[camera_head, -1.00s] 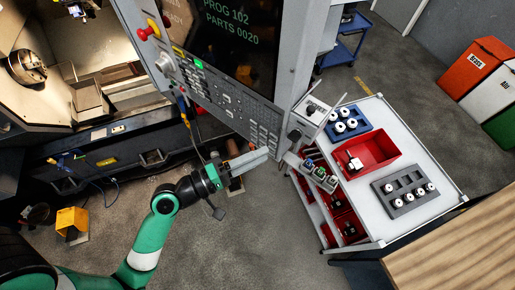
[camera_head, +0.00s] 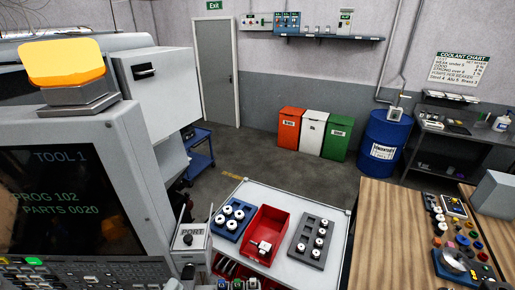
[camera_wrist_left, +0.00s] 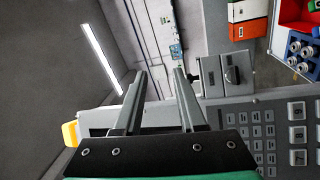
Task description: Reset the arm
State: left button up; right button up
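My left gripper (camera_wrist_left: 161,73) shows in the left wrist view with its two fingers apart and nothing between them. It points along the machine's control panel, with the keypad (camera_wrist_left: 262,135) at the lower right. A grey box (camera_wrist_left: 230,72) stands beyond the fingertips, to the right. I cannot make out the left gripper in the head view. My right gripper is in neither view.
The control panel (camera_head: 70,205) with its orange lamp (camera_head: 65,62) fills the left. A white cart (camera_head: 335,235) holds a blue tray (camera_head: 232,220), a red bin (camera_head: 265,235) and a grey tray (camera_head: 312,240). A wooden bench (camera_head: 385,235) stands at the right.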

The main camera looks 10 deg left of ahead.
pick_arm(q)
jog(key=w+d+r+m+t+h, duration=0.1)
jog(key=d+r+m+h, duration=0.15)
jog(key=r, duration=0.55)
jog(key=w+d+r+m+t+h, duration=0.15)
jog(key=r+m, duration=0.25)
jog(key=r, duration=0.4)
jog(key=s+a+r+m+t+y, duration=0.1)
jog(key=s+r+m+t+y, duration=0.2)
jog(key=r, duration=0.7)
jog(key=s+a+r+m+t+y, duration=0.1)
jog(key=s+r+m+t+y, duration=0.15)
jog(key=r, duration=0.75)
notch_tip(320, 180, down, 15)
jog(key=w+a+y+b, duration=0.1)
jog(key=a+y+b, duration=0.1)
jog(key=b, duration=1.2)
jog(key=shift+a+t+y, duration=0.15)
jog(key=shift+t+y, duration=0.15)
jog(key=shift+y, duration=0.55)
